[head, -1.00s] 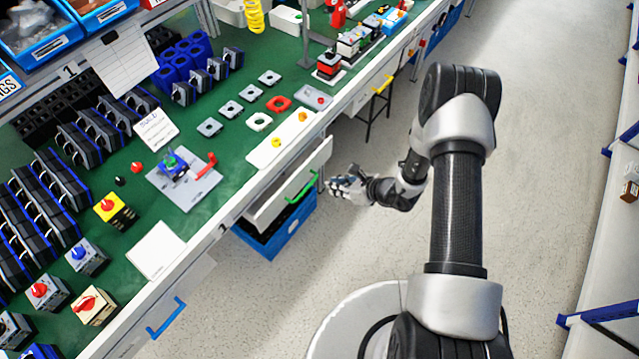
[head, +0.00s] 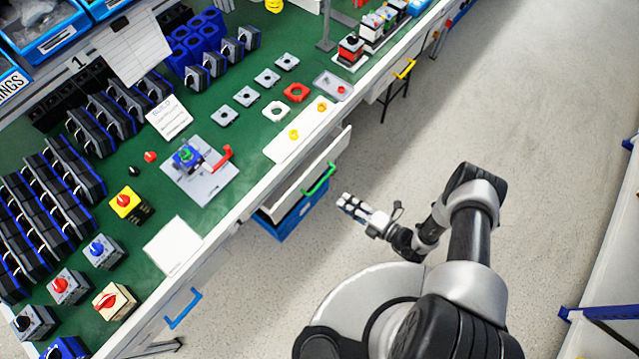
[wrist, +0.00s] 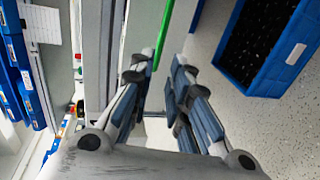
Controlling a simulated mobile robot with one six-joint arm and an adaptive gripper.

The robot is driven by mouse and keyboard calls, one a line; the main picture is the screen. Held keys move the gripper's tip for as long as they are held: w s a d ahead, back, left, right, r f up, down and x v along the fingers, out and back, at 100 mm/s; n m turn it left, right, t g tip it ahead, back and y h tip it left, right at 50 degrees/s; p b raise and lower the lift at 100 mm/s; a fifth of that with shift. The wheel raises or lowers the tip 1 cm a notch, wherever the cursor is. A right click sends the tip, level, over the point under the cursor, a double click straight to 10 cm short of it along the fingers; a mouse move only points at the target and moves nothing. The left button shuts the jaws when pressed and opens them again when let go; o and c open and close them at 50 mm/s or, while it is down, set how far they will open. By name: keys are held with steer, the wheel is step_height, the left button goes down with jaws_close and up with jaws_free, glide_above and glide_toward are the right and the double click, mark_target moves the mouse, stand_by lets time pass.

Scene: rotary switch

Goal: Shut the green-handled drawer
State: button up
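The green-handled drawer (head: 318,163) stands pulled out from the front of the workbench. Its green handle (head: 319,180) is on the drawer's front face, and the handle also shows at the top of the wrist view (wrist: 163,35). My gripper (head: 344,203) is in front of the drawer, to the lower right of the handle and apart from it in the head view. In the wrist view my gripper (wrist: 160,88) has its two fingers spread with nothing between them. The drawer's inside is mostly hidden.
A blue bin (head: 277,226) sits below the drawer; a blue bin (wrist: 250,75) shows right in the wrist view. A blue-handled drawer (head: 183,308) and a yellow-handled one (head: 405,69) flank it. The green bench top (head: 222,148) holds switch parts.

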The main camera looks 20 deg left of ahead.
mark_target(318, 185)
steer(key=b+x, duration=0.1)
steer(key=x, duration=1.1)
steer(key=shift+w+a+b, duration=0.2)
steer(key=shift+a+b, duration=0.1)
steer(key=shift+b, duration=0.05)
steer(key=shift+c, duration=0.3)
jaws_close()
